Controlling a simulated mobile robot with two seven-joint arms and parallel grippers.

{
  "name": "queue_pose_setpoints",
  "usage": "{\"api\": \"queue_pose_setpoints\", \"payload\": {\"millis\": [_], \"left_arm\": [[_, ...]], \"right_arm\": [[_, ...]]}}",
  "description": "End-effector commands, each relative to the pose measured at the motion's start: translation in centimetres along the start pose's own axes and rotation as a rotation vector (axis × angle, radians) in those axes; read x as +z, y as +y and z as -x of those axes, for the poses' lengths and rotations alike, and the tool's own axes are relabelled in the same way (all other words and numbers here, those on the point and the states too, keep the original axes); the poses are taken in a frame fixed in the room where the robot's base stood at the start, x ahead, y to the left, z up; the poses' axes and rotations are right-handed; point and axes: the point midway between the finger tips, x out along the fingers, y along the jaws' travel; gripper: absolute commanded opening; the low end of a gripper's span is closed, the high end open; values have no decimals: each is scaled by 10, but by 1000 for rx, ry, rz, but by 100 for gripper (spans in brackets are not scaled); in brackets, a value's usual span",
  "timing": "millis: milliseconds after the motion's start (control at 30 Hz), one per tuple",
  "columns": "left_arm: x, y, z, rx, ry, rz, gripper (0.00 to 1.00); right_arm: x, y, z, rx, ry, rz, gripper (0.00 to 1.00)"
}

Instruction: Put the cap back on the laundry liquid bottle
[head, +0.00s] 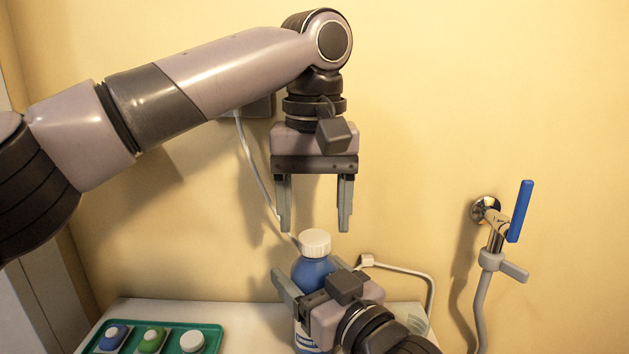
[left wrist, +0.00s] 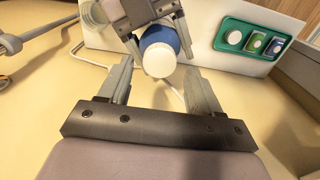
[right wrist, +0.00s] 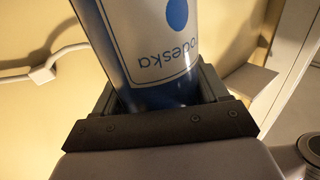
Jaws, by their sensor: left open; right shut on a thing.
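The blue laundry liquid bottle (head: 311,272) stands upright on the white top at the wall, with a white cap (head: 315,243) on its mouth. I cannot tell how tightly the cap sits. In the left wrist view the cap (left wrist: 159,60) shows from above. My right gripper (head: 300,296) is shut around the bottle's body; its label shows upside down in the right wrist view (right wrist: 160,50). My left gripper (head: 314,222) is open and empty, pointing down, with its fingertips just above the cap and apart from it.
A green tray (head: 212,334) with a blue item (head: 113,337), a green item (head: 150,341) and a white round item (head: 192,341) lies left of the bottle. A tap with a blue lever (head: 520,211) is on the wall at right.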

Motion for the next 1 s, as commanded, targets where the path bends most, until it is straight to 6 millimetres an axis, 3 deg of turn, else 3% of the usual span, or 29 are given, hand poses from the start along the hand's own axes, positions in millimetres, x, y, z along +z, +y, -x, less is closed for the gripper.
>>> {"api": "queue_pose_setpoints", "payload": {"millis": [200, 567, 733, 767, 1000], "left_arm": [[0, 0, -23, -1, 0, 0, 64], [0, 0, -27, 1, 0, 1, 64], [0, 0, -27, 0, 0, 1, 12], [0, 0, -27, 0, 0, 1, 6], [0, 0, -27, 1, -2, -102, 6]], "right_arm": [[2, 0, 0, 0, -5, 0, 0], [2, 0, 0, 0, -5, 0, 0], [2, 0, 0, 0, -5, 0, 0], [2, 0, 0, 0, -5, 0, 0], [2, 0, 0, 0, -5, -1, 0]]}}
